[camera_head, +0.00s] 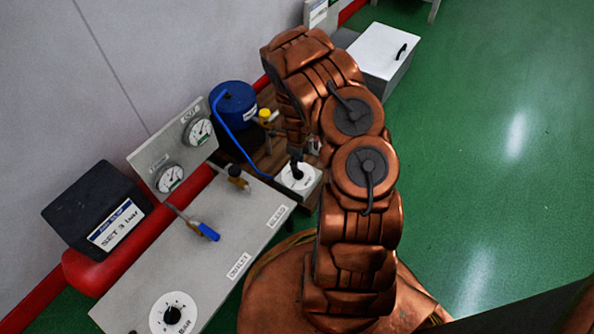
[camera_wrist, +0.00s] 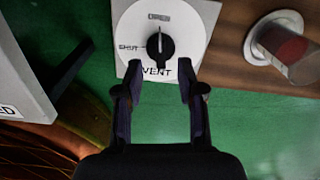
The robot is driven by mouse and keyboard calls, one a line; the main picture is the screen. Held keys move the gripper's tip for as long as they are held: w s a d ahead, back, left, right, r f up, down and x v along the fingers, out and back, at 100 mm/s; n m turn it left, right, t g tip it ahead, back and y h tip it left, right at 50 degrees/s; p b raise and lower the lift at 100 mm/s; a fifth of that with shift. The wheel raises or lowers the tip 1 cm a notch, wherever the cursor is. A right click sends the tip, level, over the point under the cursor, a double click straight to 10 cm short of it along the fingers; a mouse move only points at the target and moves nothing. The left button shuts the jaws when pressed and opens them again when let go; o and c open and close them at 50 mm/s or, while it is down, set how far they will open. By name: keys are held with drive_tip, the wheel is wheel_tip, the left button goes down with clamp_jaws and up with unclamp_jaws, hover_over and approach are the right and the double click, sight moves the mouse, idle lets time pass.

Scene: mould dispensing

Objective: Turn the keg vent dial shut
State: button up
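The vent dial is a white round plate marked VENT with a black knob (camera_wrist: 160,46) in its middle. In the wrist view the knob's pale pointer line points up toward a small boxed label that I cannot read clearly; SHUT is printed at the left. In the head view the dial (camera_head: 308,183) sits on a pale block beside the bench, partly covered by my gripper (camera_head: 296,163). My gripper (camera_wrist: 160,72) is open, its two fingertips apart on either side of the knob's lower end. I cannot tell whether they touch it. A blue keg (camera_head: 236,98) stands behind.
A grey bench (camera_head: 215,230) holds two gauges (camera_head: 199,132), a blue-handled valve (camera_head: 207,231) and a BAR dial (camera_head: 160,310). A yellow-topped tap (camera_head: 265,115) stands near the keg. A cylindrical fitting (camera_wrist: 270,38) is right of the dial. Green floor is clear at right.

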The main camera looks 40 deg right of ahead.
wheel_tip(320, 180, down, 4)
drive_tip(key=shift+f+b, duration=0.25)
drive_tip(key=shift+b, duration=0.35)
clamp_jaws()
